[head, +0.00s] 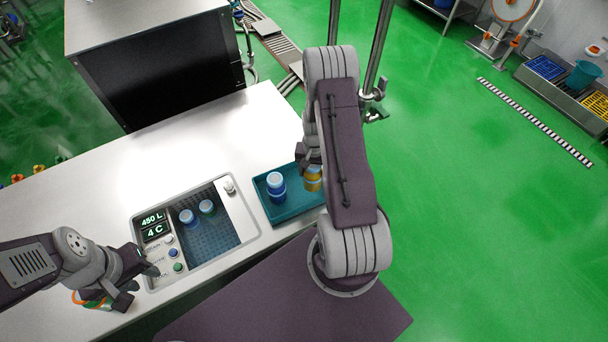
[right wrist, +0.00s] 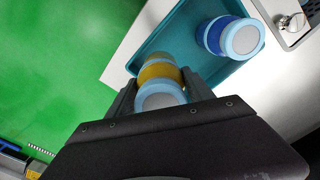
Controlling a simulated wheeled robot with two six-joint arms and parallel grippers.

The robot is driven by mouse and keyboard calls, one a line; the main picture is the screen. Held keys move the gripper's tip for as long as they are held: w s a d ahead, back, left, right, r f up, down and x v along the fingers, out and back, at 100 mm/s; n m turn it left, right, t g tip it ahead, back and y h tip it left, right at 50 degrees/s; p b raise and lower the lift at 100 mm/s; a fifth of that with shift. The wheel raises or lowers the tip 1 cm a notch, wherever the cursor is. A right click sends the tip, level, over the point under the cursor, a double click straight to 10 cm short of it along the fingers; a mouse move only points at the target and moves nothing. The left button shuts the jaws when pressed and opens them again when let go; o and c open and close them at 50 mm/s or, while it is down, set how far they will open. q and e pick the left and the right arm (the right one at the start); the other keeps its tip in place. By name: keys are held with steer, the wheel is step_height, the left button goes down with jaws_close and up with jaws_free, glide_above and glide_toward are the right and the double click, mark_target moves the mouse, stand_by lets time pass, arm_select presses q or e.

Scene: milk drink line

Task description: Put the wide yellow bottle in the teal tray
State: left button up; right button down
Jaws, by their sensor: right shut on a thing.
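The wide yellow bottle (head: 313,180) has a yellow body with pale blue ends. My right gripper (head: 310,165) is shut on it, at the right side of the teal tray (head: 293,211). In the right wrist view the yellow bottle (right wrist: 158,72) shows between the fingers (right wrist: 160,92), with the tray (right wrist: 180,42) behind it. I cannot tell whether its base touches the tray floor. A blue bottle (head: 276,184) with a pale lid stands in the tray to its left. My left gripper (head: 138,284) is open and empty by the control panel.
A metal knob (head: 229,187) stands at the basin's corner. The white counter (head: 120,185) behind is clear.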

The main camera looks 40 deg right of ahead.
steer(key=w+f, duration=0.1)
steer(key=f, duration=0.1)
steer(key=w+f, duration=0.2)
steer(key=w+f+p, duration=0.1)
steer(key=f, duration=0.1)
steer(key=shift+w+d+f, duration=0.3)
steer(key=shift+f, duration=0.1)
steer(key=shift+a, duration=0.1)
steer(key=shift+s+f, duration=0.1)
steer(key=shift+f, duration=0.05)
steer(key=c, duration=0.6)
jaws_free()
steer(key=shift+o, duration=1)
